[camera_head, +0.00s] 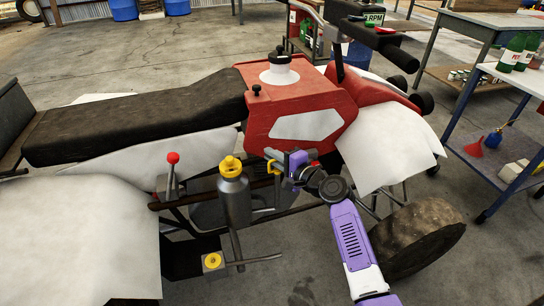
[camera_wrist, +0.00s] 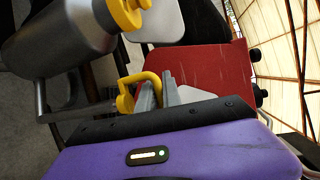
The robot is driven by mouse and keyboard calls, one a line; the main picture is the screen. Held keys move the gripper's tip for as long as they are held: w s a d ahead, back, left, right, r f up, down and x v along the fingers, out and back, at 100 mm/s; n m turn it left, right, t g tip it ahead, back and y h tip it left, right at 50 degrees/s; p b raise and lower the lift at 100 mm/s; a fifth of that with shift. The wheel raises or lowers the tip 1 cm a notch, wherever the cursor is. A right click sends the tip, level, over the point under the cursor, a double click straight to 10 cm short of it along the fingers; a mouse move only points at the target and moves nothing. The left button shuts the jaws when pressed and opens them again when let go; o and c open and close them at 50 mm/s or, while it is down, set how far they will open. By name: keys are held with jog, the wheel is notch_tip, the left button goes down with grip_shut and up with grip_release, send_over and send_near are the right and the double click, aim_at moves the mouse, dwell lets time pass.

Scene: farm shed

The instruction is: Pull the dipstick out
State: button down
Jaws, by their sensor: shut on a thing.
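The dipstick shows as a yellow loop handle (camera_head: 272,154) beside the grey engine parts, below the red tank. In the wrist view the loop (camera_wrist: 124,103) curves in at the left of the fingers. My gripper (camera_head: 282,164) reaches in from the right, and its two grey fingers (camera_wrist: 158,92) are close together, shut on the handle. The dipstick's rod and the tube are hidden, so I cannot tell how far in it sits.
A grey canister with a yellow cap (camera_head: 233,196) stands just left of my gripper; it is close in the wrist view too (camera_wrist: 62,42). A red-knobbed lever (camera_head: 172,172) is further left. The red tank (camera_head: 290,95) rises above. The front tyre (camera_head: 420,240) is at right.

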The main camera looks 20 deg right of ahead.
notch_tip(320, 180, up, 8)
jog(key=p, duration=0.5)
jog(key=shift+f, duration=0.2)
jog(key=c, duration=1.5)
grip_release()
jog(key=p+v, duration=0.1)
jog(key=v, duration=0.7)
jog(key=shift+f, duration=0.1)
